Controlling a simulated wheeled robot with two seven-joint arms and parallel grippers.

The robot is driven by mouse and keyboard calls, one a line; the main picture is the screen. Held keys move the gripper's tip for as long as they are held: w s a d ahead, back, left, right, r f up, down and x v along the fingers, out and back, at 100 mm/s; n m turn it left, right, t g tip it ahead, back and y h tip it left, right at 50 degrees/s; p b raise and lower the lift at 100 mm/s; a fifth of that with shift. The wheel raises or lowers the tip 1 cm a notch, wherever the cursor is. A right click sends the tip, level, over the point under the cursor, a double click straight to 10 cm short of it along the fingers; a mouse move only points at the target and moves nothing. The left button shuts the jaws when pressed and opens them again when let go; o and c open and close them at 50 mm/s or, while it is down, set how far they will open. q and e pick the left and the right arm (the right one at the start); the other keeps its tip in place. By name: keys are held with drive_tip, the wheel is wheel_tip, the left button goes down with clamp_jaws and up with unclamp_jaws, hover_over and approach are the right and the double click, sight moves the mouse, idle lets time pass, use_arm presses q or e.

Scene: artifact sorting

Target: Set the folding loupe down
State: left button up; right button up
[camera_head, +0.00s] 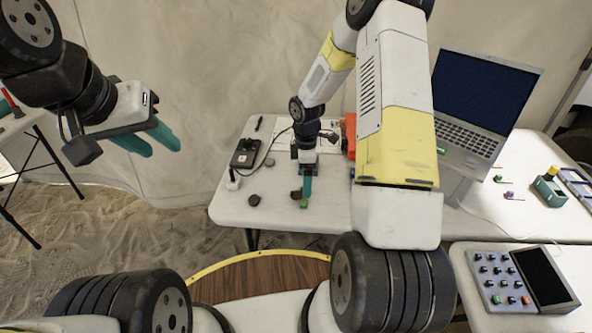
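My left gripper (160,143) is at the upper left, clear of the tables. Its two teal fingers are apart, with nothing seen between them. My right gripper (306,190) points down at the front part of the middle white table (330,215). Its teal fingers show almost edge-on, so their gap is hidden. A small green piece (304,203) shows at its fingertips, and a small dark lump (296,195) is just left of them. I cannot tell whether either is the folding loupe, or whether anything is gripped.
On the middle table are a black box (245,153), dark stones (254,200) and an orange-red object (350,136). A laptop (468,135) and a green box (549,190) stand to the right. A button panel (499,281) is at lower right. The table's front left is mostly clear.

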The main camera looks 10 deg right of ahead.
drive_tip(key=s+r+m+t, duration=0.2)
drive_tip(key=s+r+m, duration=0.25)
drive_tip(key=r, duration=0.85)
drive_tip(key=s+r+m+t, duration=0.1)
drive_tip(key=s+r+m, duration=0.35)
drive_tip(key=r, duration=0.85)
drive_tip(key=s+a+r+m+t+y, duration=0.1)
drive_tip(key=s+r+m, duration=0.2)
drive_tip(key=s, duration=0.4)
drive_tip(key=s+a+r+m+t+y, duration=0.1)
drive_tip(key=s+r+m, duration=0.3)
drive_tip(key=s, duration=0.4)
drive_tip(key=shift+r+t, duration=0.15)
drive_tip(key=shift+t, duration=0.45)
drive_tip(key=shift+s, duration=0.1)
